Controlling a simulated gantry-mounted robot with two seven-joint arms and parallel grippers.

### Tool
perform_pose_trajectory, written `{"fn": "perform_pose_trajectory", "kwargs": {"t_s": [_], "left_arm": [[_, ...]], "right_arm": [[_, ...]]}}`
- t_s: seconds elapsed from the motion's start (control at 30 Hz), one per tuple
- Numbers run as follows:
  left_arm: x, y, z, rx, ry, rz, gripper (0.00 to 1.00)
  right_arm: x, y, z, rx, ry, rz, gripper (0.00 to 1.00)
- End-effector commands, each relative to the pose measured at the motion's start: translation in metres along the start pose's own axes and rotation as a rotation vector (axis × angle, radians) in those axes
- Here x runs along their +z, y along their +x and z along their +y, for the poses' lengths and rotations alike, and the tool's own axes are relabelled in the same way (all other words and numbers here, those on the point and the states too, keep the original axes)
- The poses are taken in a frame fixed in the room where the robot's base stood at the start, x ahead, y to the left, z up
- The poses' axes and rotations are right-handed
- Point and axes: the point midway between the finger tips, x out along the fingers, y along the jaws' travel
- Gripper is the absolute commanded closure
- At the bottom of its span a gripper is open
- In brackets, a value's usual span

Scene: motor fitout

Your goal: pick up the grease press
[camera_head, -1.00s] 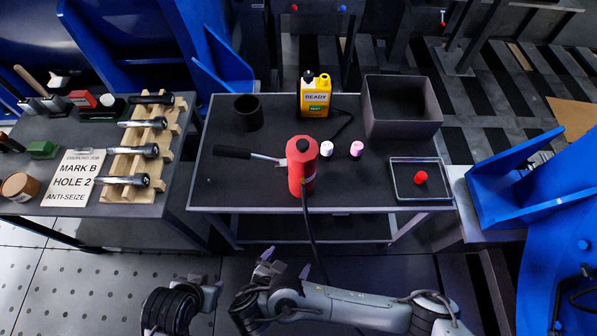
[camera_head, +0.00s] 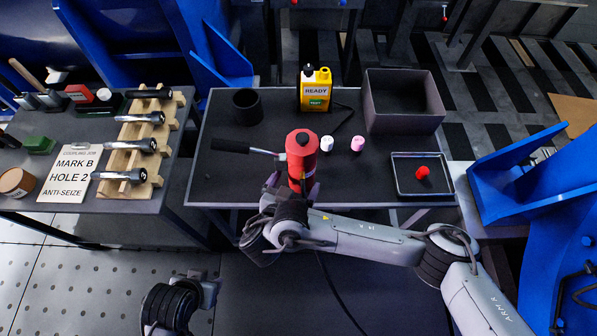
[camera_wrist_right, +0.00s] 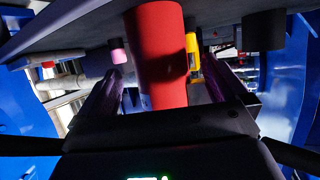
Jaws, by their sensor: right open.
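The grease press (camera_head: 302,152) is a red cylinder with a dark cap and a black-handled lever (camera_head: 236,147) reaching left. It stands upright near the front edge of the middle table. My right gripper (camera_head: 290,186) is at its lower front, partly hiding its base. In the right wrist view the red body (camera_wrist_right: 160,60) stands between the two open fingers of my right gripper (camera_wrist_right: 165,95). I cannot tell whether either finger touches it. My left gripper (camera_head: 205,282) is low at the bottom left, away from the table; its jaws are unclear.
On the middle table (camera_head: 225,180) stand a black cup (camera_head: 248,106), a yellow bottle (camera_head: 315,90), a white and a pink small cap (camera_head: 357,144), a grey bin (camera_head: 402,105) and a tray (camera_head: 410,189) holding a red piece. A left table holds a wooden rack (camera_head: 145,130) with dark-ended cylinders.

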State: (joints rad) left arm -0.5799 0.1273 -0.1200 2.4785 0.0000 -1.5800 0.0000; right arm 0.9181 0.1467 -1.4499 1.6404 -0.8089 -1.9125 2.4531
Motion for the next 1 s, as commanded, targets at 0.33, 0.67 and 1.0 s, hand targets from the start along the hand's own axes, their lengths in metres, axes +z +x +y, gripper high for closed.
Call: {"fn": "perform_pose_trajectory", "kwargs": {"t_s": [0.33, 0.67, 1.0], "left_arm": [[0.005, 0.020, 0.004, 0.008, -0.011, 0.004, 0.59], [0.007, 0.024, 0.004, 0.009, -0.012, 0.003, 0.59], [0.007, 0.024, 0.002, 0.002, -0.002, 0.002, 0.59]], "right_arm": [[0.003, 0.037, 0.001, 0.002, -0.001, 0.002, 0.00], [0.001, 0.053, 0.000, 0.000, 0.000, -0.001, 0.00], [0.001, 0.052, 0.000, 0.000, 0.000, -0.001, 0.34]]}}
